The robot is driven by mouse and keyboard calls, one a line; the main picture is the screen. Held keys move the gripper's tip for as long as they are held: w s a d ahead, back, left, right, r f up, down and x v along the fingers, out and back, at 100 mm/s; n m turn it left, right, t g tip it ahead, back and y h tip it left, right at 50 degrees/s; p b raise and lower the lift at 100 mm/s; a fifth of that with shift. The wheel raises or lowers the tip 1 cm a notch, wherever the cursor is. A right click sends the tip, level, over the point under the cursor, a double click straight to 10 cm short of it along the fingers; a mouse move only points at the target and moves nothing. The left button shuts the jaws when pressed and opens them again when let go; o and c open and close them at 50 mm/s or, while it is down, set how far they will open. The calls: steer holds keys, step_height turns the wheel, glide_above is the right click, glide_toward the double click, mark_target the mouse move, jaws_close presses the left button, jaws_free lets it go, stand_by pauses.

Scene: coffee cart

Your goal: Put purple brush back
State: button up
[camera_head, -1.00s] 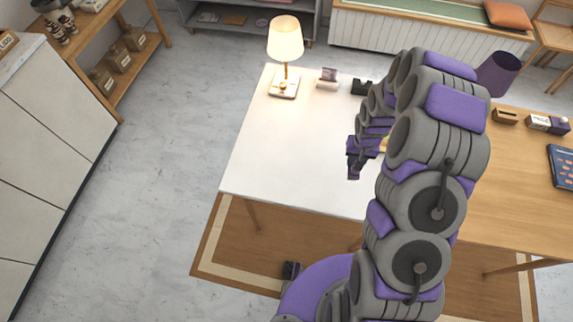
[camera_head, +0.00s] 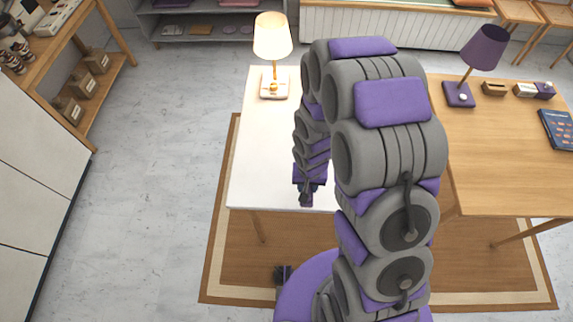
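I cannot make out a purple brush in this view; my arm covers the middle and right of the white table (camera_head: 262,150). My gripper (camera_head: 307,196) is near the front edge of the white table, pointing down toward the viewer. It is small and dark, with purple parts around it. I cannot tell whether its fingers are open or shut, or whether it holds anything.
A lit lamp (camera_head: 273,48) stands at the white table's back left. On the wooden table (camera_head: 510,160) at the right are a purple lamp (camera_head: 483,50), a small wooden holder (camera_head: 494,88), a white and purple box (camera_head: 535,90) and a blue book (camera_head: 558,128). Shelves stand at the left.

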steer(key=w+a+f+b, duration=0.1)
steer(key=w+a, duration=0.1)
steer(key=w, duration=0.1)
steer(key=w+a+f+b, duration=0.1)
steer(key=w+a+f, duration=0.1)
steer(key=w+a, duration=0.1)
steer(key=w+a+f+b, duration=0.1)
steer(key=w+a+f, duration=0.1)
steer(key=w+a, duration=0.1)
steer(key=shift+w+a, duration=0.2)
steer(key=shift+w, duration=0.7)
steer(key=shift+d, duration=0.1)
steer(key=shift+d+r, duration=0.1)
steer(key=shift+d, duration=0.8)
steer(key=o, duration=0.6)
steer(key=shift+a, duration=0.1)
steer(key=o, duration=0.3)
steer(key=shift+a, duration=0.65)
steer(key=shift+d, duration=0.5)
